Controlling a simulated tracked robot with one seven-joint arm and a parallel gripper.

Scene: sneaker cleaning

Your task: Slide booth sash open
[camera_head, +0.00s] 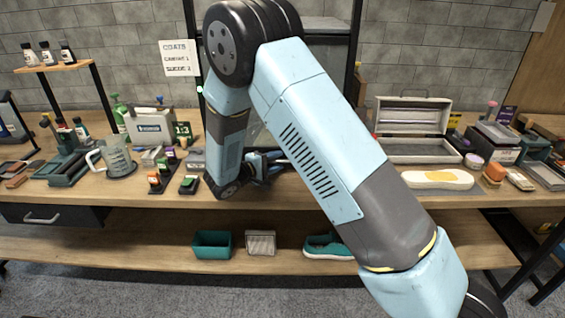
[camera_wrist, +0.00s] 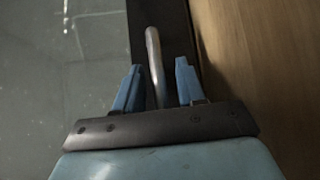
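The booth (camera_head: 355,45) has a dark frame and stands at the back middle of the table, mostly hidden behind my arm. In the wrist view the grey, glass-like sash pane (camera_wrist: 60,100) fills the left, with a dark frame strip (camera_wrist: 138,20) along its edge. A curved metal handle (camera_wrist: 153,45) is on this strip. My gripper (camera_wrist: 158,66) is open, its two blue fingers on either side of the handle with gaps visible. In the head view my gripper (camera_head: 272,165) is low at the booth front, partly hidden by my arm.
A measuring jug (camera_head: 117,158) and small boxes stand left. A teal bin (camera_head: 212,245) sits on the lower shelf.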

